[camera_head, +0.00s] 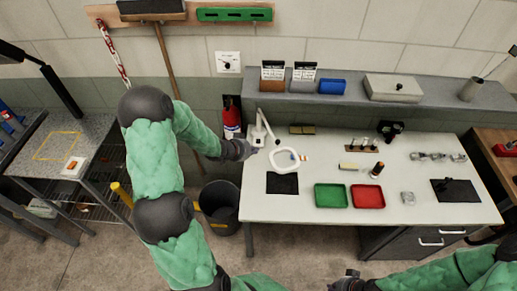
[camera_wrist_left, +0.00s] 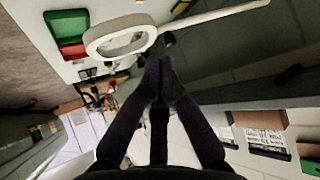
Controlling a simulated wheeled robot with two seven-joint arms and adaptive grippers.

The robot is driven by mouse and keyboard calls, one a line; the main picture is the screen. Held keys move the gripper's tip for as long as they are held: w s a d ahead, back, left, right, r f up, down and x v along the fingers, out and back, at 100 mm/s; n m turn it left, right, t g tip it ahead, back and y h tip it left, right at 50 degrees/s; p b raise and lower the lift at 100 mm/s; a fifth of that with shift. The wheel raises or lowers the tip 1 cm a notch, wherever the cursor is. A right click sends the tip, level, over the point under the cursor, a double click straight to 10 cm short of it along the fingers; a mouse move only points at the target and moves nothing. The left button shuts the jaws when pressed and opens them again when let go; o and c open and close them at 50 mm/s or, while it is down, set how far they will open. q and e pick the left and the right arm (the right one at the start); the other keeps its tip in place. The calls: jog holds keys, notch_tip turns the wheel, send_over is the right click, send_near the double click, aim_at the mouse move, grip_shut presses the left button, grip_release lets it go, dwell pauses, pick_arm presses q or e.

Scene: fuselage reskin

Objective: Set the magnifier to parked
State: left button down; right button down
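The magnifier (camera_head: 284,160) is a white ring lens on a white jointed arm. It hangs over the left part of the workbench in the head view. Its white ring (camera_wrist_left: 120,36) and arm also show at the top of the left wrist view. My left gripper (camera_head: 249,150) is just left of the magnifier's arm and bracket. In the left wrist view its dark fingertips (camera_wrist_left: 160,66) are together with nothing visible between them, just below the magnifier's arm; contact cannot be told. My right gripper (camera_head: 349,283) is at the bottom edge, small and partly cut off, away from the magnifier.
The workbench (camera_head: 300,215) holds a black mat (camera_head: 282,183), a green tray (camera_head: 331,196), a red tray (camera_head: 368,196) and small tools. A grey shelf (camera_head: 350,93) runs behind. A fire extinguisher (camera_head: 231,117) and a dark bin (camera_head: 219,206) stand left of the bench.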

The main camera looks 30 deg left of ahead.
pick_arm(q)
jog(key=x, duration=0.3)
jog(key=r+x, duration=0.1)
jog(key=x, duration=0.3)
jog(key=w+x, duration=0.1)
jog(key=x, duration=0.2)
jog(key=shift+w+d, duration=0.2)
jog(key=shift+w, duration=0.1)
jog(key=shift+w+d+f, duration=0.1)
jog(key=shift+w, duration=0.55)
